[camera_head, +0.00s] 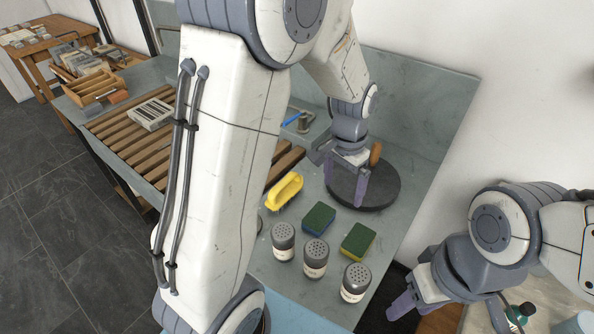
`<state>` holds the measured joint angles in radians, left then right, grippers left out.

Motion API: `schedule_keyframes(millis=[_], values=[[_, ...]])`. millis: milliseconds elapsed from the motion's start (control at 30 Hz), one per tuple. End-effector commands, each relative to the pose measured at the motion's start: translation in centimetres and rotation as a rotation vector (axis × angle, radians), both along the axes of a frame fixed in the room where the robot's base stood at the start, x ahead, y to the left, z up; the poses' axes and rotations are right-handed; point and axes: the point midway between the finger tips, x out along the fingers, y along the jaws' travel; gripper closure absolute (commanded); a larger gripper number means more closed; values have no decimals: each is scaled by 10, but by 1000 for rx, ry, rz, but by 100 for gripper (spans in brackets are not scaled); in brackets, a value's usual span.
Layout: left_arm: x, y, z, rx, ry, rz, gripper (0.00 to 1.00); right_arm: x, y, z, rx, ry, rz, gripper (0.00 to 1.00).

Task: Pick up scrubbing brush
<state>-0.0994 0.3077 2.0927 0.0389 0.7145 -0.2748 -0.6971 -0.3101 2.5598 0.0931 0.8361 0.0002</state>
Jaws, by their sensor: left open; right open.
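The yellow scrubbing brush (285,190), with a looped handle, lies on the grey worktop beside the wooden slats. My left gripper (346,184) is open, pointing down over a dark round disc (385,188), to the right of the brush and apart from it. Nothing shows between its fingers. My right gripper (404,301) is open and appears empty at the lower right, far from the brush. My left arm crosses the picture and hides part of the worktop left of the brush.
A small orange-brown object (375,153) shows behind the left gripper. A blue-handled tool (293,118) lies farther back. A grey panel (430,110) and white wall bound the worktop.

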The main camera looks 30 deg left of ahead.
Motion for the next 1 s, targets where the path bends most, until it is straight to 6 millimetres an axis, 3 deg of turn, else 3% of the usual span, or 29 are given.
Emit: schedule_keyframes(millis=[33, 100, 200, 333, 500, 700, 1000], values=[[21, 34, -5, 7, 15, 52, 0, 0, 0, 15, 0, 0, 0, 50], [43, 75, -21, 13, 17, 97, 0, 0, 0, 23, 0, 0, 0, 50], [59, 127, -42, 19, 23, 149, 0, 0, 0, 32, 0, 0, -1, 50], [65, 173, -63, 24, 27, 189, 0, 0, 0, 38, 0, 0, -1, 50], [64, 193, -84, 25, 31, 204, 0, 0, 0, 43, -1, 1, -1, 50], [63, 193, -115, 25, 30, 206, 0, 0, 0, 50, 0, 0, -1, 50], [61, 193, -138, 25, 32, 206, 0, 0, 0, 63, 0, 0, -2, 50]])
